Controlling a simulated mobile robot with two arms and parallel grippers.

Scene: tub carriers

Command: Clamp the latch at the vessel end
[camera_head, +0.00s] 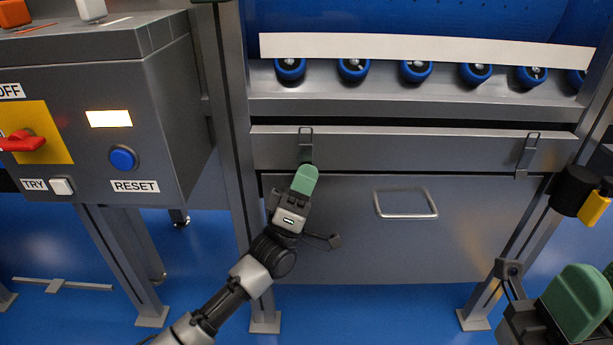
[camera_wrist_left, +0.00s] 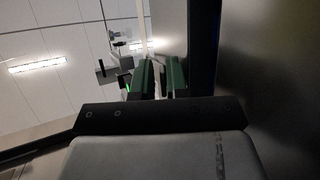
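Two latches sit on the grey metal beam (camera_head: 420,151) above the drawer-like panel. The left latch (camera_head: 306,137) is a narrow metal clasp, and the right latch (camera_head: 527,152) is a similar clasp near the beam's other end. My left gripper (camera_head: 306,172), with green fingers, is right at the lower end of the left latch and hides part of it; I cannot tell if they touch. In the left wrist view its green fingers (camera_wrist_left: 159,78) stand a narrow gap apart. My right gripper (camera_head: 592,287) is at the lower right, away from both latches, its green fingers apart.
A grey control box (camera_head: 85,75) with a blue reset button (camera_head: 123,158) stands close on the left. A panel with a handle (camera_head: 405,204) hangs below the beam. Blue rollers (camera_head: 353,69) line the shelf above. A black and yellow part (camera_head: 592,207) is on the right post.

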